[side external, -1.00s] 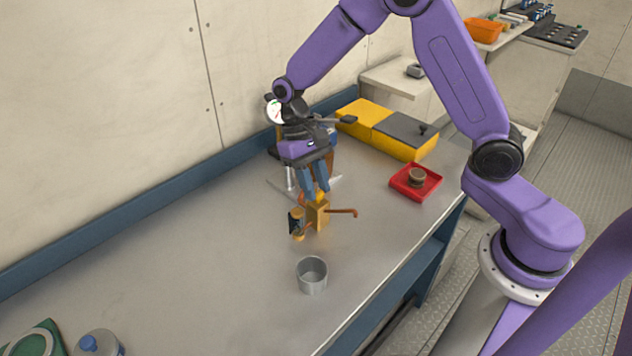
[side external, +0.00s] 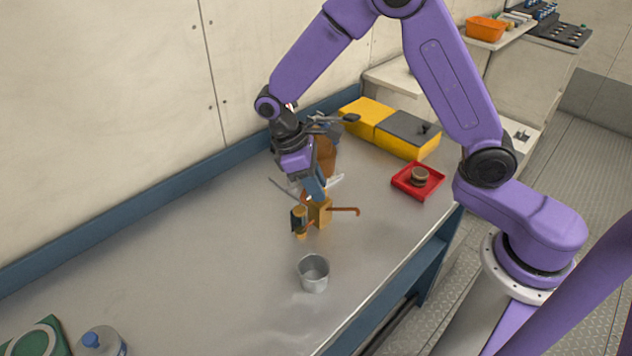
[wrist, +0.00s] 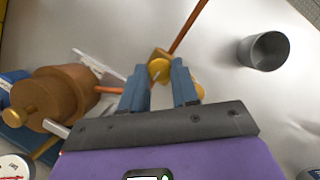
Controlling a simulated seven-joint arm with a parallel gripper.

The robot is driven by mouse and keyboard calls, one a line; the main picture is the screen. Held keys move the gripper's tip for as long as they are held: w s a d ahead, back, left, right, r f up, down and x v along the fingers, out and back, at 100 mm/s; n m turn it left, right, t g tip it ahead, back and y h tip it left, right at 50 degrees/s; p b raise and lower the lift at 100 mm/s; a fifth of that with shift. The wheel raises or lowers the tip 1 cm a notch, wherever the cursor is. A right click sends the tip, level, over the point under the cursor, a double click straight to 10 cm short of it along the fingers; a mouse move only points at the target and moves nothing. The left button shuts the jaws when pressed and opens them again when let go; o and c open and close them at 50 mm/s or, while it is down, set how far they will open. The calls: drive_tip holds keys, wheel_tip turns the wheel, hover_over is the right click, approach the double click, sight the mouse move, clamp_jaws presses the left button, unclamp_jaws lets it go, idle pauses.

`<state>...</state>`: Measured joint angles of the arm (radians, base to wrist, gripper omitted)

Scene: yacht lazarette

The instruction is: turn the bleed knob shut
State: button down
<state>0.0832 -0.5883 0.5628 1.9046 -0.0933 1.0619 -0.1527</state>
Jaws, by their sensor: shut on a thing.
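The bleed knob (wrist: 158,68) is a small yellow round knob on top of a brass block (side external: 320,211) on the bench. My gripper (wrist: 159,80) has blue fingers, one on each side of the knob, and is shut on it. In the side external view the fingers (side external: 315,190) come down on the block at a tilt and largely hide the knob. A thin copper pipe (side external: 345,211) runs from the block to the right. A small brass cylinder with a dark face (side external: 299,222) sits on the block's left.
A grey metal cup (side external: 313,273) stands in front of the block. A brown-orange cylindrical body (wrist: 62,97) is close to my gripper. A red tray (side external: 418,182) and a yellow-and-grey box (side external: 400,135) are behind right. The bench's left part (side external: 170,255) is mostly clear.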

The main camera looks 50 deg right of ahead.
drive_tip(key=shift+n, duration=0.5)
drive_tip(key=c, duration=0.8)
unclamp_jaws()
drive_tip(key=shift+c, duration=0.2)
drive_tip(key=shift+a+r, duration=0.1)
drive_tip(key=v, duration=1.7)
drive_tip(key=shift+s+a+r, duration=0.15)
drive_tip(key=shift+a, duration=0.05)
drive_tip(key=s+d+f+n+t+y, duration=0.1)
drive_tip(key=s+d+f, duration=0.1)
drive_tip(key=s, duration=0.7)
drive_tip(key=s+d+f+n+t+y, duration=0.1)
drive_tip(key=s+d+f, duration=0.1)
drive_tip(key=s+d, duration=0.3)
drive_tip(key=s+d+f+n+t+y, duration=0.1)
drive_tip(key=s+d, duration=0.3)
drive_tip(key=s, duration=1)
drive_tip(key=shift+f+t, duration=0.3)
drive_tip(key=shift+f, duration=0.55)
